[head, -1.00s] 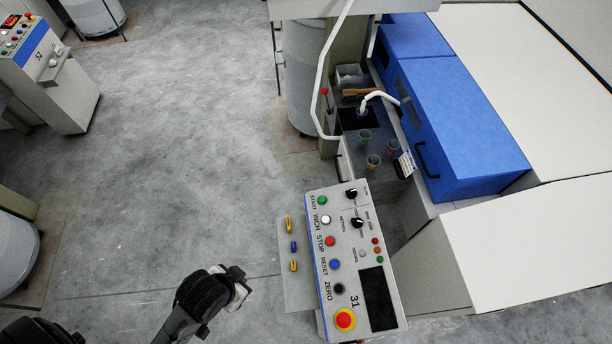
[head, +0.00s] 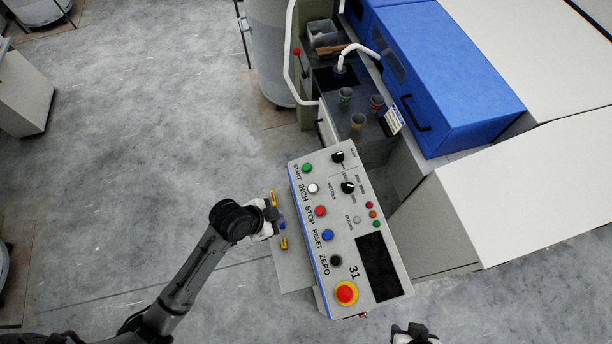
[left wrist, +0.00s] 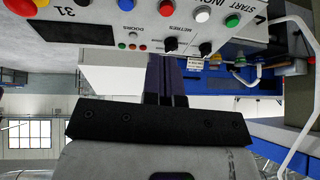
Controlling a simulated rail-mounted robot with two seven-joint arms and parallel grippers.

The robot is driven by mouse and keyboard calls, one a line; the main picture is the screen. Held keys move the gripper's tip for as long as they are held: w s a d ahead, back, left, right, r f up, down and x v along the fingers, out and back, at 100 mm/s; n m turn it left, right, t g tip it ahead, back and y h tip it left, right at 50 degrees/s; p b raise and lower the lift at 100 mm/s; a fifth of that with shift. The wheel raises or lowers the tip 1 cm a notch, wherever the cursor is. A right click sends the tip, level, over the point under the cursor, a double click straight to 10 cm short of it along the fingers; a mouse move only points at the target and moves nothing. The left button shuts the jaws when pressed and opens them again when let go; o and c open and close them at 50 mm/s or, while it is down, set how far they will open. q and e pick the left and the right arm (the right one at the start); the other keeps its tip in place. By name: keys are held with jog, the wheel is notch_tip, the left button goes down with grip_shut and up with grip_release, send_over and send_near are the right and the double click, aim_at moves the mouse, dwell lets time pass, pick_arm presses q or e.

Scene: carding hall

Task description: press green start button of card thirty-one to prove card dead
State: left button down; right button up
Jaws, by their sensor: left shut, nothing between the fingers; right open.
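The control panel of card thirty-one (head: 322,258) is a tilted light grey box marked 31. Its green START button (head: 307,168) is at the panel's far left corner, uncovered; it also shows near the top of the left wrist view (left wrist: 232,21). My left gripper (head: 273,211) is shut and empty, over the small side shelf left of the panel, apart from the button and nearer to me than it. Its closed fingers (left wrist: 166,80) point toward the panel in the left wrist view. My right gripper (head: 414,333) is partly cut off at the bottom edge, open.
Below START are white INCH (head: 313,188), red STOP (head: 320,211), blue RESET (head: 327,235) and black ZERO (head: 335,260) buttons, then a red emergency stop (head: 346,293). The side shelf (head: 293,272) holds small yellow and blue items.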

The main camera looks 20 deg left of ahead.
pick_arm(q)
jog(key=w+a+f+m+t+h+b, duration=0.1)
jog(key=w+m+b, duration=0.3)
jog(key=w, duration=0.7)
jog(key=w+a+f+m+t+h+b, duration=0.1)
jog(key=w+a+f+m+h+b, duration=0.1)
jog(key=w+b, duration=0.6)
jog(key=w+m+h, duration=0.1)
jog(key=w+m, duration=0.1)
jog(key=w, duration=0.2)
jog(key=shift+w+f+t+h, duration=0.15)
jog(key=shift+f+t+h, duration=0.15)
jog(key=shift+f, duration=0.05)
pick_arm(e)
notch_tip(320, 180, down, 15)
pick_arm(q)
jog(key=shift+f, duration=0.15)
pick_arm(e)
jog(key=shift+f, duration=0.15)
pick_arm(q)
jog(key=b, duration=0.5)
send_over(303, 170)
notch_tip(303, 170, down, 7)
jog(key=shift+a+f, duration=0.15)
jog(key=shift+f, duration=0.05)
jog(key=shift+f+b, duration=0.45)
jog(key=shift+b, duration=0.2)
pick_arm(e)
notch_tip(303, 170, down, 6)
